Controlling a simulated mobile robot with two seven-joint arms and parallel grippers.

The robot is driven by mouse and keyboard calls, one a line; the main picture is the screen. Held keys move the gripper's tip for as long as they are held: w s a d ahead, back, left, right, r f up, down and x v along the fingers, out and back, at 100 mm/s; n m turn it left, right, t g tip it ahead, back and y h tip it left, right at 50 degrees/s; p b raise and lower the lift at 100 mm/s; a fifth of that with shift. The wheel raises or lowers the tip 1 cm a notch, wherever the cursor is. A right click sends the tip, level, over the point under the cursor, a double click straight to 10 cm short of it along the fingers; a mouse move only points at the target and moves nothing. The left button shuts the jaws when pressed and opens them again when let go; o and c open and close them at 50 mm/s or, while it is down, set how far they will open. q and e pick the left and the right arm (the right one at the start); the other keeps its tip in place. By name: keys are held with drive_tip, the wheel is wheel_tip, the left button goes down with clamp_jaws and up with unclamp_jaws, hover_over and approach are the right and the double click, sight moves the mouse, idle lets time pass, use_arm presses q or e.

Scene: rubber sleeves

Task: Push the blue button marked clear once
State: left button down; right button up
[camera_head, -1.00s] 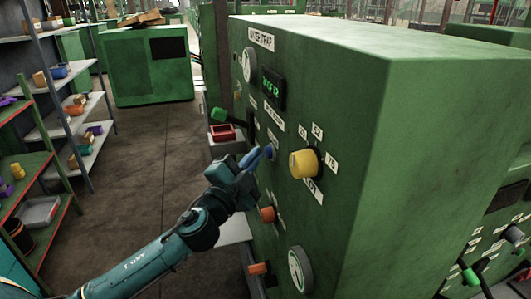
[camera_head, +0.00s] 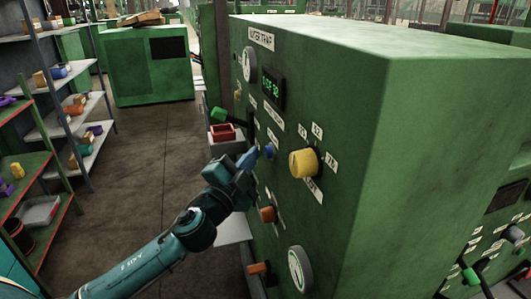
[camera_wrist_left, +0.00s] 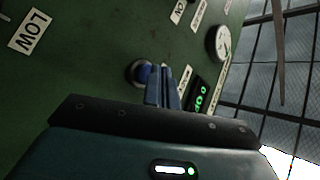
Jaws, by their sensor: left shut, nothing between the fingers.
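The blue button (camera_head: 269,151) sits on the front panel of the green machine (camera_head: 330,230), left of the yellow knob. My left gripper (camera_head: 252,156) is shut and empty, its blue fingertips just left of the button with a small gap showing in the head view. In the left wrist view the round blue button (camera_wrist_left: 141,73) shows beside the shut fingers (camera_wrist_left: 163,72), which partly overlap its edge. The button's label is too small to read. My right gripper is not in view.
A red tray (camera_head: 222,132) stands behind my gripper. Shelves (camera_head: 60,130) stand at the left, with clear floor (camera_head: 140,165) between.

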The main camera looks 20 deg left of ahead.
use_arm(q)
drive_tip(key=shift+s+a, duration=0.15)
drive_tip(key=shift+a, duration=0.05)
drive_tip(key=s+a, duration=0.1)
drive_tip(key=a, duration=0.1)
drive_tip(key=s+a+b, duration=0.1)
drive_tip(key=s+a, duration=0.1)
idle(0.6)
idle(0.6)
